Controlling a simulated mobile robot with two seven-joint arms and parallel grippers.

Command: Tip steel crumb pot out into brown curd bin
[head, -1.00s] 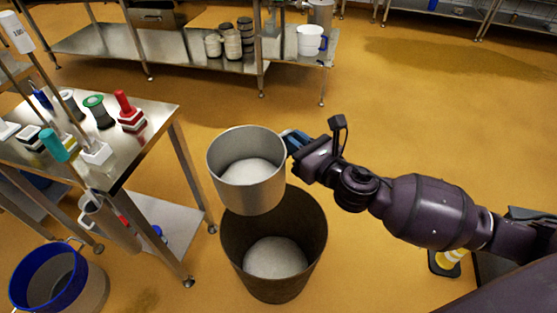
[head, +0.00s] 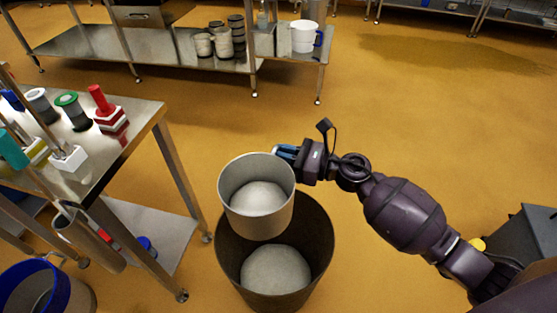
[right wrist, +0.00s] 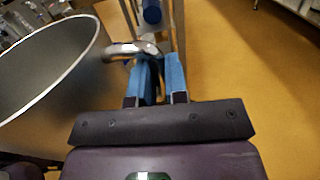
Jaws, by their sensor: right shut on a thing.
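The steel crumb pot (head: 279,217) is a grey open cylinder with pale crumbs (head: 257,197) in it. It hangs upright over the back part of the brown curd bin (head: 318,247). The bin stands on the floor with a pale mass (head: 275,270) inside. My right gripper (head: 286,151) is shut on the pot at its right back rim. In the right wrist view the blue fingers (right wrist: 158,78) close on a curved metal handle (right wrist: 125,50) beside the pot's wide mouth (right wrist: 40,62). My left gripper is not in view.
A steel table (head: 140,112) with brushes and small tools stands at the left. A blue-rimmed bucket (head: 75,292) is on the floor at bottom left. A long steel bench (head: 120,50) stands at the back. The floor to the right is open.

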